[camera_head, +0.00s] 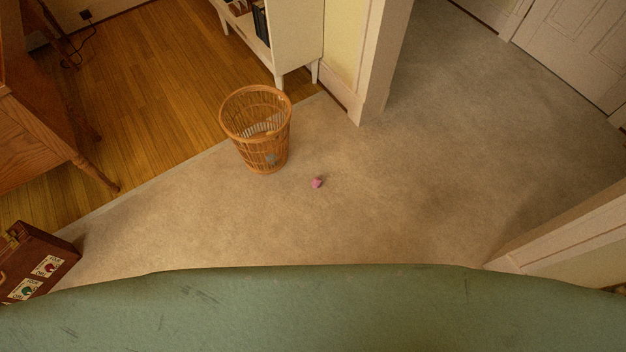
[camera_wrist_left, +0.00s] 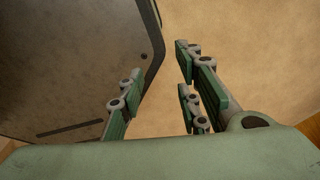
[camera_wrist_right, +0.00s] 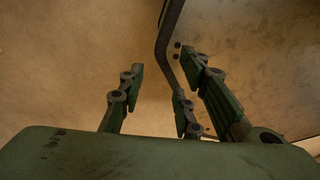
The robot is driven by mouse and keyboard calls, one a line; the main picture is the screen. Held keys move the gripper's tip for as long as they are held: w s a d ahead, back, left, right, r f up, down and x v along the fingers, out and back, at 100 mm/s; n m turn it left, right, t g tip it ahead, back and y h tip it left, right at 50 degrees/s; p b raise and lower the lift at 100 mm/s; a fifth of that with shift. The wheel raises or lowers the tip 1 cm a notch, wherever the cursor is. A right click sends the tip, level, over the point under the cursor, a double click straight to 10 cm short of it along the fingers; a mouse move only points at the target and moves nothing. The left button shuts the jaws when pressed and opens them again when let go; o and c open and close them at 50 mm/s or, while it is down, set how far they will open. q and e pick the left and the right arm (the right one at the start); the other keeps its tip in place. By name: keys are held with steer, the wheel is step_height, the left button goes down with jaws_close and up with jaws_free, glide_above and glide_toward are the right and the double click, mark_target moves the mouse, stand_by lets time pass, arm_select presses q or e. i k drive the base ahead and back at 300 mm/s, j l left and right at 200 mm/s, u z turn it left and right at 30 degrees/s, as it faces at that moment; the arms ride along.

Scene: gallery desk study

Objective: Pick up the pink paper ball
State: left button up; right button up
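The pink paper ball (camera_head: 317,183) is small and crumpled. It lies on the beige carpet in the head view, a little right of and in front of a wicker basket. Neither gripper shows in the head view. My left gripper (camera_wrist_left: 155,95) is open and empty in the left wrist view, with carpet behind its fingers. My right gripper (camera_wrist_right: 160,95) is open and empty in the right wrist view, also above carpet. The ball is in neither wrist view.
The wicker basket (camera_head: 256,130) holds some paper. A white bookcase (camera_head: 294,45) stands behind it. A wooden desk (camera_head: 35,125) and a brown suitcase (camera_head: 38,262) are at the left. Door frames stand at right. Carpet around the ball is clear.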

mark_target(316, 183)
steer(key=i+l+u, duration=0.2)
steer(key=u, duration=0.2)
steer(key=i+l+u, duration=0.15)
steer(key=l+u, duration=0.15)
steer(key=u, duration=0.15)
